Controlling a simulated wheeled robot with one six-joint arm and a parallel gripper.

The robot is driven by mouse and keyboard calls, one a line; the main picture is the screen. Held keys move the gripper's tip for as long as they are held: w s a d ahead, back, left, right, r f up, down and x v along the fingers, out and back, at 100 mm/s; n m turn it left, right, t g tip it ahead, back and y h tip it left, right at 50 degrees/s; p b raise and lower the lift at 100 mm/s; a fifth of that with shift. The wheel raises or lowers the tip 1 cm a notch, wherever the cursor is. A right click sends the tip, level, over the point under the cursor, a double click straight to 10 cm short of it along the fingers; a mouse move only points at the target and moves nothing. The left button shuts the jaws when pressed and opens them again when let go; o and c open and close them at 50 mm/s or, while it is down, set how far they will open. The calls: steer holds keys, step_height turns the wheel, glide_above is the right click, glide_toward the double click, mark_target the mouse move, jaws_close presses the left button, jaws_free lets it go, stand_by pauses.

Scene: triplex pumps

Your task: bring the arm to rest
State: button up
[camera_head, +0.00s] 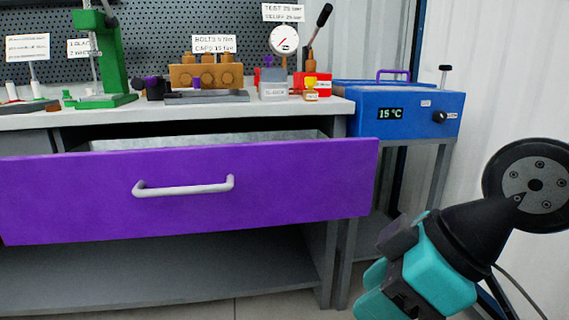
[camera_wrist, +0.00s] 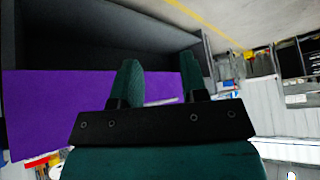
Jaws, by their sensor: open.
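My gripper (camera_wrist: 160,82) shows in the wrist view with its two teal fingers apart and nothing between them. In the head view my teal and black wrist is at the lower right, to the right of the drawer and in front of the bench's right end; the fingertips are not clear there. The purple drawer front (camera_head: 290,185) with its pale handle (camera_head: 184,187) stands pulled out from the bench. Purple also fills the left of the wrist view (camera_wrist: 40,110), behind the fingers. I cannot tell how far the fingers are from it.
The workbench (camera_head: 60,118) bears a green press (camera_head: 116,65), an orange pump block (camera_head: 206,75), a gauge (camera_head: 284,39), and red and yellow bins. A blue bath (camera_head: 405,105) reading 15 °C stands on a grey stand at right. A white corrugated wall (camera_head: 490,60) is behind my arm.

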steer(key=s+d+m+g+h+p, duration=0.1)
steer(key=s+d+m+g+h, duration=0.1)
steer(key=s+d+m, duration=0.25)
step_height(320, 180, up, 38)
steer(key=p, duration=3.8)
steer(key=shift+d+m, duration=0.15)
steer(key=shift+m, duration=0.3)
steer(key=shift+s, duration=0.1)
